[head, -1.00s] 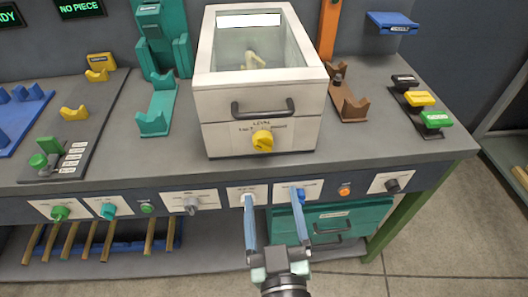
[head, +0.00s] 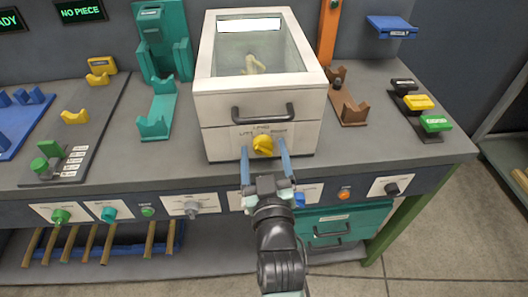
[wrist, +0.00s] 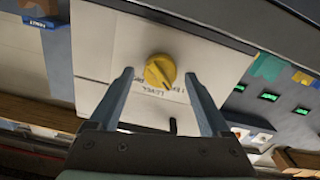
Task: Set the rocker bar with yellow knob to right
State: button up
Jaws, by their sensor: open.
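The yellow knob (head: 263,146) sits on a labelled plate on the front of a white box with a glass lid. In the wrist view the yellow knob (wrist: 160,70) shows a raised bar with a dark mark at its lower right end. My gripper (head: 263,150) is open and points at the box front, its blue fingertips at either side of the knob. In the wrist view the knob appears between the fingertips, with a gap on each side of it. I cannot tell whether they reach its depth. The plate's lettering is partly hidden by the fingers.
A dark handle (head: 263,112) sticks out just above the knob. The bench front edge below carries a row of small knobs and buttons, including a green one (head: 60,215) and a grey one (head: 192,208). A brown cradle (head: 348,110) stands right of the box.

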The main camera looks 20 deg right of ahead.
grip_shut()
dwell(0.5)
jog(key=shift+m+p, duration=0.35)
jog(key=shift+m, duration=0.25)
jog(key=shift+d+m+p, duration=0.15)
jog(key=shift+m+p, duration=0.8)
jog(key=shift+m, duration=1.25)
jog(key=shift+m+p, duration=0.95)
jog(key=shift+m, duration=1.45)
jog(key=shift+d+f+m+p, duration=0.15)
jog(key=shift+m+p, duration=0.5)
jog(key=shift+m, duration=1.75)
jog(key=shift+m+p, duration=0.3)
jog(key=shift+m, duration=1.5)
jog(key=shift+f+m, duration=0.1)
jog(key=shift+m, duration=0.5)
